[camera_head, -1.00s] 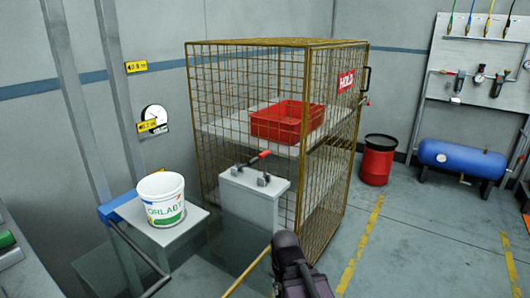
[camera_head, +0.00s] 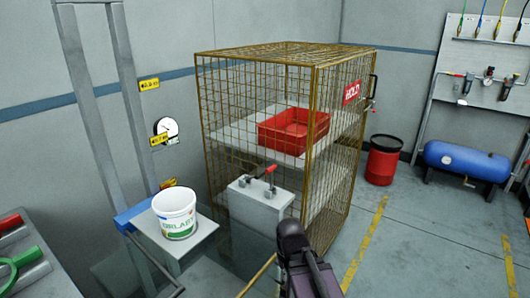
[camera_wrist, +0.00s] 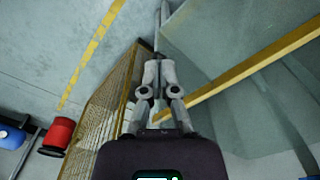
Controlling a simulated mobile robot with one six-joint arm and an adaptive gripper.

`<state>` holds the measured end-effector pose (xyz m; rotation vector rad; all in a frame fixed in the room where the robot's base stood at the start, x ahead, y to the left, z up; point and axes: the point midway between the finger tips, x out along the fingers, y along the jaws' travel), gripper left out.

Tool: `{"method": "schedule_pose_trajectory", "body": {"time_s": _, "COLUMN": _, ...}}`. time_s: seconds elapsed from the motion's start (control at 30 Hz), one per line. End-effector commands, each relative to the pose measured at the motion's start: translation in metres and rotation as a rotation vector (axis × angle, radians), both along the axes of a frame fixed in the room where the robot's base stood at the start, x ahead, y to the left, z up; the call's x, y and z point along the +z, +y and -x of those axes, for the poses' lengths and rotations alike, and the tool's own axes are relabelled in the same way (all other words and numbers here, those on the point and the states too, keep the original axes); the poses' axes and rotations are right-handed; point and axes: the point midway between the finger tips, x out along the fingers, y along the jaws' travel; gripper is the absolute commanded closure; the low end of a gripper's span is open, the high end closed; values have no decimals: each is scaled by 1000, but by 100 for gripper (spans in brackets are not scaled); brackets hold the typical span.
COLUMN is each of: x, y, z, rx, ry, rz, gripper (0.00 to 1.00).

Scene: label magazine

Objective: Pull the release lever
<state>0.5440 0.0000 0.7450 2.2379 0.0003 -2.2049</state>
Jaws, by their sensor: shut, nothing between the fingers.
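A small lever with a red grip (camera_head: 271,169) is on top of a pale grey box (camera_head: 262,205), in front of the wire cage, in the head view. I cannot tell for sure that it is the release lever. My gripper (camera_wrist: 158,65) is in the wrist view, its fingers together and empty. It points past a yellow bar (camera_wrist: 240,70) that crosses close to its right side. The lever does not show clearly in the wrist view. In the head view only a dark part of my arm shows at the bottom; the fingers are hidden.
A yellow wire cage (camera_head: 335,140) holds a red crate (camera_head: 294,130) on a shelf. A white bucket (camera_head: 176,213) stands on a small stand to the left. A red drum (camera_head: 383,160) and blue tank (camera_head: 465,160) are right. Open floor lies at the right.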

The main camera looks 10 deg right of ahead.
Motion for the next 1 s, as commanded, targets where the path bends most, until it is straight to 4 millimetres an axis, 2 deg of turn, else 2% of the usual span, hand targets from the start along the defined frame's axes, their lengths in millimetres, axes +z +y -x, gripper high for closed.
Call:
{"method": "schedule_pose_trajectory", "body": {"time_s": 0.03, "x": 15, "y": 0, "z": -1, "rx": 0, "ry": -1, "rz": 0, "gripper": 100}}
{"method": "schedule_pose_trajectory", "body": {"time_s": 1.0, "x": 152, "y": 0, "z": -10, "rx": 1, "ry": -23, "rz": 0, "gripper": 100}}
